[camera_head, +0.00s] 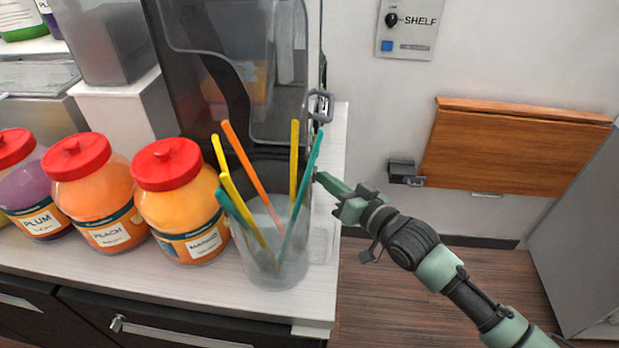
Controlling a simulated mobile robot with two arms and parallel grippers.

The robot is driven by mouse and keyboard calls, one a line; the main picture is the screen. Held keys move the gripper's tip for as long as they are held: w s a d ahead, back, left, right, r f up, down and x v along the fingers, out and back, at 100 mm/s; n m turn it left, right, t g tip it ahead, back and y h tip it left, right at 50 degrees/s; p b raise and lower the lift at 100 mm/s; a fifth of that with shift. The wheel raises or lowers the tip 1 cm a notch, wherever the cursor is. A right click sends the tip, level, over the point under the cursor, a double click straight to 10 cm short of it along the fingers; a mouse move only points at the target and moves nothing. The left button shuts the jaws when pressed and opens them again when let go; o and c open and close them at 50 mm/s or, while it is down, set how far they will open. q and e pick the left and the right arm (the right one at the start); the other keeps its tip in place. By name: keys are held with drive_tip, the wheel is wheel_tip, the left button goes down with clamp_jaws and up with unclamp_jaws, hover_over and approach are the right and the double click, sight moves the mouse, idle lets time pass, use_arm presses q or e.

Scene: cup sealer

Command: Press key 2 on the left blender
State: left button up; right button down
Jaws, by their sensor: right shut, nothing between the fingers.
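A tall machine with a dark see-through cover (200,60) stands on the counter at the top centre. To its left, a grey see-through container (110,45) sits on a white base (125,110). I cannot tell which of them is the left blender, and no numbered keys can be made out. My right gripper (321,178) is shut and empty. It comes in from the right, its tip by the lower right side of the dark-covered machine. I cannot tell whether it touches. My left gripper is not in view.
A clear cup (275,260) with several coloured sticks stands in front of the machine, close to my gripper. Red-lidded jars (183,210) line the counter (200,282) to the left. A wooden wall shelf (515,150) is folded down at right. The floor there is open.

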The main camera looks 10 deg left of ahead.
drive_tip(key=shift+d+r+p, duration=0.1)
drive_tip(key=shift+d+r, duration=0.15)
drive_tip(key=shift+d, duration=0.55)
drive_tip(key=shift+d+r+p, duration=0.15)
drive_tip(key=shift+d+r, duration=0.15)
drive_tip(key=shift+d, duration=0.5)
drive_tip(key=shift+d+r+p, duration=0.1)
drive_tip(key=shift+d+r, duration=0.15)
drive_tip(key=shift+d, duration=0.55)
